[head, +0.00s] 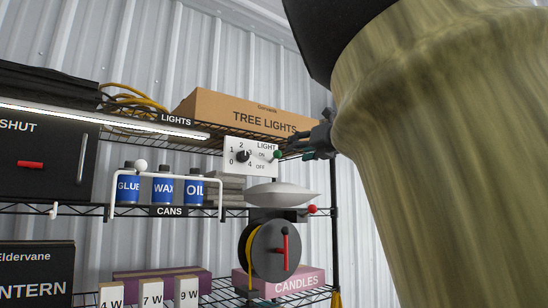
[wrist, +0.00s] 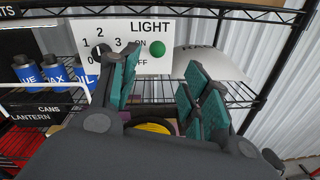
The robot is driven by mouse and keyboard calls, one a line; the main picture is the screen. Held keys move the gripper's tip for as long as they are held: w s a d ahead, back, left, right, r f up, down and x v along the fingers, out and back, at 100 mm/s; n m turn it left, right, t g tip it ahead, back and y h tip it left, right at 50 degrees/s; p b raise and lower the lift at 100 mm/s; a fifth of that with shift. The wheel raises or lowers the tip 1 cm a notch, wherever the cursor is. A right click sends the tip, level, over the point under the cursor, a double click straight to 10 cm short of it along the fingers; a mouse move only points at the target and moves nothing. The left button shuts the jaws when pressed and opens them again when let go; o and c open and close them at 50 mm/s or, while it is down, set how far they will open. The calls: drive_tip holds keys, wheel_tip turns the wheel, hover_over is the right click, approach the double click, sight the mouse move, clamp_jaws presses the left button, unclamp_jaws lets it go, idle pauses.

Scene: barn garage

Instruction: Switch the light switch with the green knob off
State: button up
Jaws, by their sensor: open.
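The white LIGHT panel (head: 232,166) hangs at the upper shelf and shows in the wrist view (wrist: 118,28). Its green knob (head: 278,154) is at the panel's right edge, level with the ON label and above OFF. In the wrist view the green knob (wrist: 158,49) lies beyond the fingertips, between the two finger sides in the picture. My gripper (head: 296,150) is just right of the knob in the head view. The wrist view shows my gripper (wrist: 162,72) open, with teal pads apart and nothing between them. I cannot tell whether a finger touches the knob.
A black numbered dial (head: 243,156) sits left of the knob on the panel. A grey-white rounded object (head: 282,194) is below. Blue cans (head: 162,189) stand left behind a white bar. A red-knobbed lever (head: 312,209) and black shelf post (head: 335,235) are close by right.

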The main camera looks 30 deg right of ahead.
sight(280, 154)
drive_tip(key=w+p, duration=0.1)
drive_tip(key=w, duration=0.2)
drive_tip(key=w+p, duration=0.2)
drive_tip(key=w, duration=0.1)
drive_tip(key=w+p, duration=0.1)
drive_tip(key=w, duration=0.2)
drive_tip(key=shift+w+a+r, duration=0.1)
drive_tip(key=shift+a+r, duration=0.05)
drive_tip(key=shift+a, duration=0.2)
drive_tip(key=shift+w+d+p, duration=0.1)
drive_tip(key=shift+w+p, duration=0.3)
drive_tip(key=shift+w, duration=0.2)
drive_tip(key=shift+c, duration=0.3)
drive_tip(key=c, duration=1)
